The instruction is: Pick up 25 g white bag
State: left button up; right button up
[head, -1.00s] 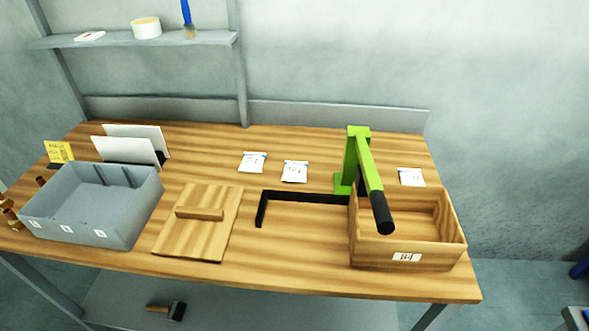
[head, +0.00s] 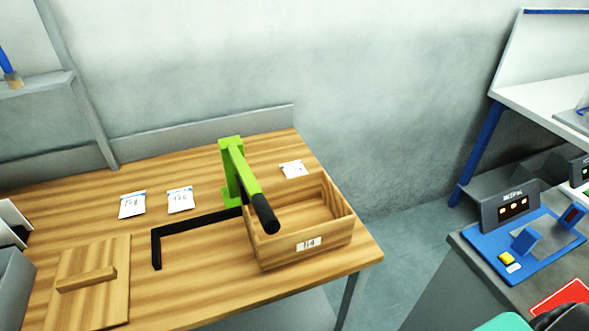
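Three small white bags with blue top edges lie on the wooden bench. The left bag (head: 132,205) and the middle bag (head: 180,200) lie side by side left of the green lever press. The third bag (head: 294,170) lies behind the wooden box at the right. Their printed weights are too small to read surely, so I cannot tell which is the 25 g one. Neither of my grippers is in view.
The green press (head: 231,170) with its black handle stands against the wooden box (head: 310,243). A black angled bar (head: 190,224) lies before the bags. A wooden lid (head: 95,290) is at front left. A grey counter with a blue device (head: 515,240) is at right.

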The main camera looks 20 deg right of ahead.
aim_at(131, 204)
jog(key=j+z, duration=0.45)
jog(key=k+j+z, duration=0.2)
jog(key=j+z, duration=0.2)
jog(key=j, duration=0.15)
